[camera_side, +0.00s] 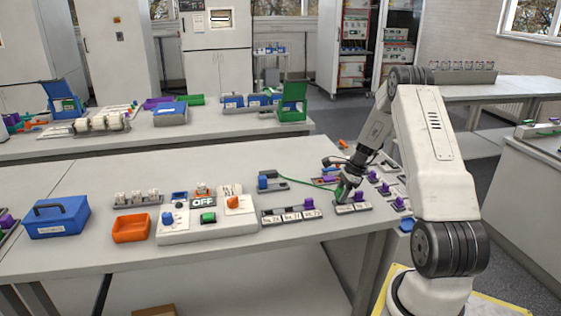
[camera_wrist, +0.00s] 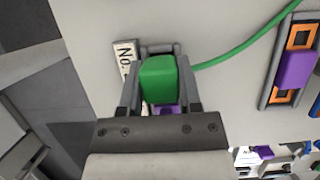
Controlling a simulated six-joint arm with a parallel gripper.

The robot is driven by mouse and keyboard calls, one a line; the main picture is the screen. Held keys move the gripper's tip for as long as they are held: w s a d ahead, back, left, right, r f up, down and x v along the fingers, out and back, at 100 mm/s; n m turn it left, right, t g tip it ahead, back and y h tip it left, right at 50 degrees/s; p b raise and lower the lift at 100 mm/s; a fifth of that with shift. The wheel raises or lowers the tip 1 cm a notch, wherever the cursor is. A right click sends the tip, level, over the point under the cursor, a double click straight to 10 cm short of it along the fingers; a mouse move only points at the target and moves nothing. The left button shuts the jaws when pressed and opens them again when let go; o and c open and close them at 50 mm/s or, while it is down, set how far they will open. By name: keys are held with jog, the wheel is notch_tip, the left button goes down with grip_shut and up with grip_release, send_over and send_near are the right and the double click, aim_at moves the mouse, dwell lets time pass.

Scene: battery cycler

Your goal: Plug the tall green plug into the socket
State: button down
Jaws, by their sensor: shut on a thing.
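The green plug (camera_wrist: 158,80) is a blocky green piece held between the two fingers of my gripper (camera_wrist: 160,92) in the wrist view. In the side view my gripper (camera_side: 344,192) is low over a grey holder (camera_side: 353,209) with white labels, near the table's right front. A purple block (camera_side: 359,197) stands on this holder, right of the gripper. In the wrist view the plug covers most of the holder (camera_wrist: 160,47); a "No." label (camera_wrist: 125,57) shows beside it. The plug's lower end is hidden, so I cannot tell whether it is seated.
A green cable (camera_wrist: 240,48) runs from the plug; in the side view it reaches toward a holder with a blue block (camera_side: 264,182). More purple-block holders stand to the right, close to my arm.

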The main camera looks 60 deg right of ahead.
jog(key=shift+f, duration=0.35)
dwell(0.7)
jog(key=shift+c, duration=1)
grip_release()
jog(key=v, duration=0.7)
jog(key=shift+r, duration=0.35)
jog(key=w+a+r+n+g+h, duration=0.1)
jog(key=w+a+r+n, duration=0.15)
jog(key=a+n, duration=0.6)
jog(key=w+a+r+n+g+h, duration=0.1)
jog(key=w+a+n, duration=0.3)
jog(key=a, duration=0.9)
jog(key=s+a+n, duration=0.3)
jog(key=a+n, duration=0.4)
jog(key=a, duration=0.2)
jog(key=s+a+n+t+h, duration=0.1)
jog(key=s+a+n, duration=0.3)
jog(key=a+n, duration=0.3)
jog(key=a, duration=0.3)
